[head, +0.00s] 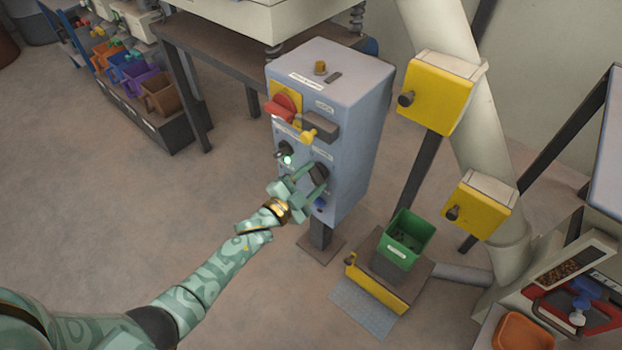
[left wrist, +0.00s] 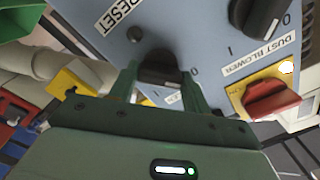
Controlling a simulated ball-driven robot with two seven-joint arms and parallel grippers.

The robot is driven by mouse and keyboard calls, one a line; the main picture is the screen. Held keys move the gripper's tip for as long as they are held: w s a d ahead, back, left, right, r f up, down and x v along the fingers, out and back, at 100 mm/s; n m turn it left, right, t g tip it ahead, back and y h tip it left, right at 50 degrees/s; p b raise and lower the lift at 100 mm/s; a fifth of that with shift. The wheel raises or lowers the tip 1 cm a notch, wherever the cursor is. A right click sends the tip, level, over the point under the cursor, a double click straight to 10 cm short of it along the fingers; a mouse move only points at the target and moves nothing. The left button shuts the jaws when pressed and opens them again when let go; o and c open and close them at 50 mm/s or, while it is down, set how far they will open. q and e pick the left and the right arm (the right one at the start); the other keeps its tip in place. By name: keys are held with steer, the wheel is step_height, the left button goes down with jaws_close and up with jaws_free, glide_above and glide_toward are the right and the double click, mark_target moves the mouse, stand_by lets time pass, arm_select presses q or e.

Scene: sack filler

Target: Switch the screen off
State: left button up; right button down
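A black rotary knob (left wrist: 160,66) sits on the blue-grey control box; its label below is mostly hidden, with only "EN" readable. In the head view this knob (head: 318,173) is on the box's front, lower right. My left gripper (head: 305,183) is at the front of the box. In the left wrist view its two green fingers (left wrist: 161,80) straddle the knob, one on each side. Whether they press on it I cannot tell. My right gripper is in neither view.
Close by on the box are the dust blower knob (left wrist: 262,14), a red switch (head: 283,105) on a yellow plate, a yellow-handled part (head: 308,135) and a lit green lamp (head: 287,160). A green bin (head: 405,238) stands right of the box.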

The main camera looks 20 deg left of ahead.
arm_select(q)
steer(key=o, duration=0.4)
steer(key=shift+f, duration=0.1)
steer(key=shift+c, duration=0.2)
steer(key=shift+s+a, duration=0.1)
steer(key=shift+s, duration=0.1)
steer(key=p+v, duration=0.4)
steer(key=v, duration=1.2)
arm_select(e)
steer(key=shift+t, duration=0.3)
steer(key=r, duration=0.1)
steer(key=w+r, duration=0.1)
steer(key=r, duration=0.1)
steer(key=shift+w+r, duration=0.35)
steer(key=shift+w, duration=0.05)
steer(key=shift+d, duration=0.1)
